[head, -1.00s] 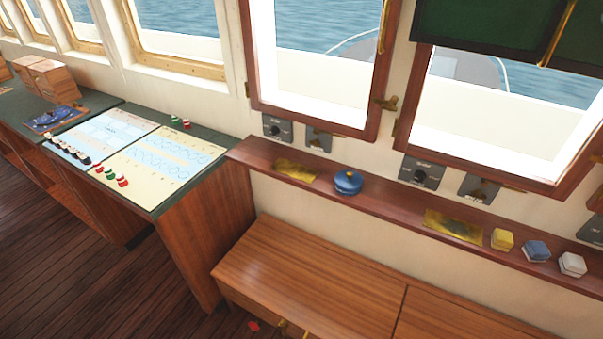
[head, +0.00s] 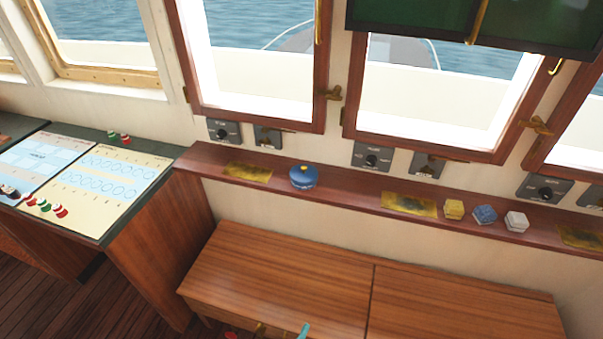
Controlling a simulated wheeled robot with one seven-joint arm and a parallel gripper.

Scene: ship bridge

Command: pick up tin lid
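A round blue tin (head: 303,179) stands on the narrow wooden ledge below the windows, left of the middle of the head view. Its blue lid (head: 303,168) has a small knob on top and appears to sit on the tin. My gripper is not recognisable in the head view, and nothing touches the tin or its lid.
The ledge (head: 330,190) also holds brass plates (head: 409,204), a yellow box (head: 454,209), a blue box (head: 485,214) and a white box (head: 516,221). A wooden cabinet (head: 290,275) stands below. A chart desk (head: 150,215) is at left. A small teal thing (head: 304,330) shows at the bottom edge.

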